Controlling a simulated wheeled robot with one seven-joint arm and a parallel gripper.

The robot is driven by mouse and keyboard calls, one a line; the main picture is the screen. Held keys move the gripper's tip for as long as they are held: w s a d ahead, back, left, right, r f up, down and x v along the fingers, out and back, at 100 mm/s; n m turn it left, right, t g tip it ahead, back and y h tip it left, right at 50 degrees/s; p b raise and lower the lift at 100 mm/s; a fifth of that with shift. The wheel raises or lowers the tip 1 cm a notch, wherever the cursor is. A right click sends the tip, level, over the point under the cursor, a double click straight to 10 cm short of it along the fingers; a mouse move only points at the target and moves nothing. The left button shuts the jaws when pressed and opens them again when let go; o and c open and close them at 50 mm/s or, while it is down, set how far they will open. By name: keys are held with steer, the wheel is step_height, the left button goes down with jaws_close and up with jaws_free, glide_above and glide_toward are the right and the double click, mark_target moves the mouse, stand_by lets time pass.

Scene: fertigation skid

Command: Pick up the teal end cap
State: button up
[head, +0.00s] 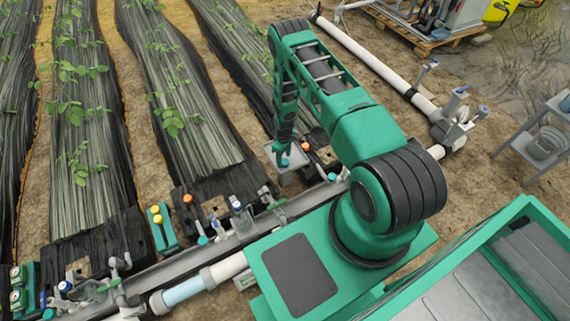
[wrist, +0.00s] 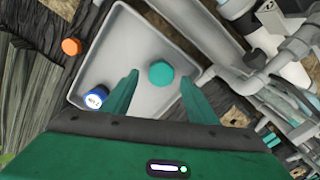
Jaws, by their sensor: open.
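The teal end cap (wrist: 161,73) lies in a shallow grey tray (wrist: 150,30), seen in the wrist view. My gripper (wrist: 159,77) is open and empty. Its two teal fingers point into the tray, one to the left of the cap and one to the right. The cap shows in the gap between the fingertips, and I cannot tell how high above it they are. In the head view my gripper (head: 282,160) hangs over the tray (head: 291,178), and the cap cannot be made out there.
A blue cap with a white label (wrist: 95,97) is in the tray near its left edge. An orange cap (wrist: 71,47) lies outside the tray on the left. Grey pipes and fittings (wrist: 297,50) run close on the right. Black-covered plant beds (head: 185,90) lie beyond.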

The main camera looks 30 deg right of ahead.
steer(key=shift+f, duration=0.9)
steer(key=c, duration=1.1)
steer(key=shift+r, duration=0.15)
